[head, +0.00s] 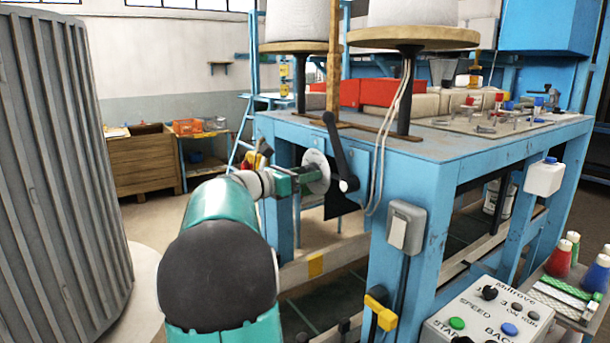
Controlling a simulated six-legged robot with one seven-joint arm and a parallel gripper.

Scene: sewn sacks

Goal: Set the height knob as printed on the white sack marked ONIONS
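My teal arm reaches forward from the bottom, and my gripper (298,180) is at a pale round disc (318,168) on the near left corner of the blue machine table. Whether its fingers are open, shut or touching the disc is too small to tell. A black crank handle (338,148) stands just right of the disc. I cannot make out which part is the height knob, and no setting is readable there. No sack with the word ONIONS is readable.
A control box (488,312) with SPEED, START and BACK lettering is at the lower right, beside a tray of bottles (562,258). A grey switch box (406,228) and yellow handle (381,312) stick out from the table's leg. A ribbed grey cylinder (60,170) stands left.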

